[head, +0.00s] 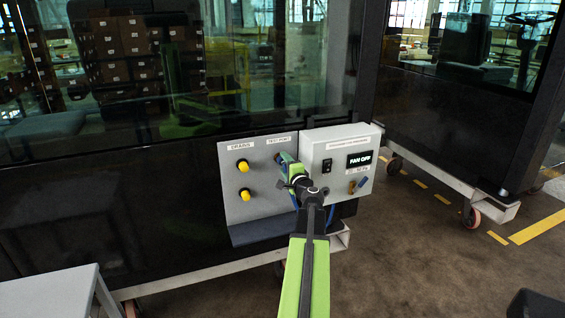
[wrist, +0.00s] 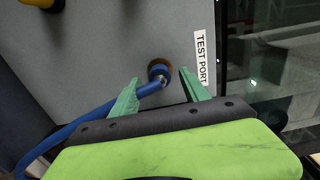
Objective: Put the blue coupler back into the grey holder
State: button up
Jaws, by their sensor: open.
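The blue coupler (wrist: 157,72) sits on a brass-coloured port beside the TEST PORT label in the wrist view. A blue hose (wrist: 85,127) runs from it to the lower left. My gripper (wrist: 160,76) is open, with one green finger on each side of the coupler. I see a gap between the coupler and the right finger; contact on the left, near the hose, is unclear. In the head view my gripper (head: 284,160) is at the test port and hides most of the coupler. I cannot make out the grey holder in either view.
The grey panel (head: 237,205) carries yellow knobs (head: 244,165) under a DRAINS label. A white box (head: 333,150) with a FAN OFF display juts out just right of my gripper. A brass and blue fitting (head: 358,186) is on its front. A grey table (head: 50,292) stands at lower left.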

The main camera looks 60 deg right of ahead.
aim_at(285, 164)
jog(key=shift+w+d, duration=0.4)
jog(key=shift+w, duration=0.2)
dwell(0.5)
grip_shut()
dwell(0.4)
jog(key=shift+v, duration=3.05)
